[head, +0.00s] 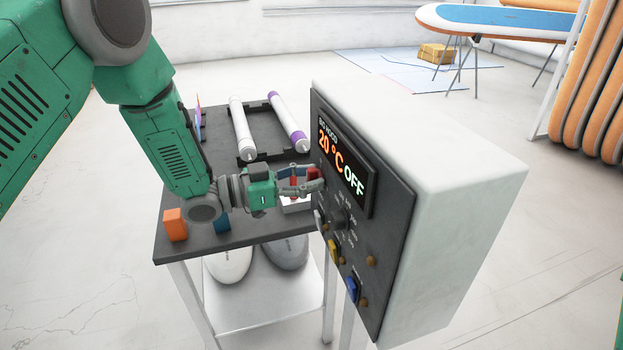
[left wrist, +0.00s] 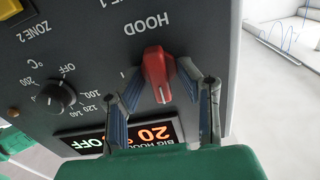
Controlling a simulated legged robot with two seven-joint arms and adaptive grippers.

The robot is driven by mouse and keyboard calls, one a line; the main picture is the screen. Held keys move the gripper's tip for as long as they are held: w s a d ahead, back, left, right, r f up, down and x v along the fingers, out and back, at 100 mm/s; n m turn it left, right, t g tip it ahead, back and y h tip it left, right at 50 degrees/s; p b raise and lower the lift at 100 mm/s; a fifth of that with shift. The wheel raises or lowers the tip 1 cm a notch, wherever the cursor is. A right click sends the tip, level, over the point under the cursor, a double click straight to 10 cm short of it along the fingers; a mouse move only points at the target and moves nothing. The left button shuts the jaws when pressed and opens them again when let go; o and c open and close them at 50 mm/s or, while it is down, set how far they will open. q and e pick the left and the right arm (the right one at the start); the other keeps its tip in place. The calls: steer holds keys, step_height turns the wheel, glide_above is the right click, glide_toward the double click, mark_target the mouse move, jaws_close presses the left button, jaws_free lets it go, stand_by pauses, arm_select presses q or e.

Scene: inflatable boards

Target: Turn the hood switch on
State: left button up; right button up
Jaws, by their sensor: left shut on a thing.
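The hood switch (left wrist: 156,72) is a red knob under the word HOOD on the dark face of the control box (head: 401,240). My left gripper (head: 318,179) reaches the box face from the left in the head view. In the left wrist view its two fingers (left wrist: 160,72) sit on either side of the red knob, shut on it. The knob's white mark line points along its length. The display (head: 345,170) reads 20 °C OFF.
Below the display are a black dial (head: 340,218), a yellow switch (head: 334,250) and a blue switch (head: 352,287). Two white rolls (head: 289,122) lie in a black rack on the dark table (head: 215,243). An orange block (head: 175,225) stands at the table's front left.

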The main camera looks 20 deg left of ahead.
arm_select(q)
steer(key=m+b, duration=0.2)
steer(key=m, duration=0.1)
steer(key=m+b, duration=0.1)
steer(key=shift+s+f+m, duration=0.1)
steer(key=shift+f+m, duration=0.15)
steer(key=shift+m, duration=0.15)
steer(key=m+b, duration=0.3)
steer(key=shift+f+m, duration=0.1)
steer(key=shift+m, duration=0.2)
steer(key=m+b, duration=0.4)
steer(key=b, duration=0.1)
steer(key=m+b, duration=0.2)
steer(key=b, duration=0.1)
steer(key=shift+s+d+f+m, duration=0.15)
steer(key=shift+f+m, duration=0.1)
steer(key=shift+m, duration=0.15)
steer(key=shift+m+b, duration=1.1)
steer(key=shift+b, duration=0.05)
steer(key=o, duration=0.8)
steer(key=shift+c, duration=0.2)
steer(key=shift+r, duration=0.1)
steer(key=shift+r, duration=0.15)
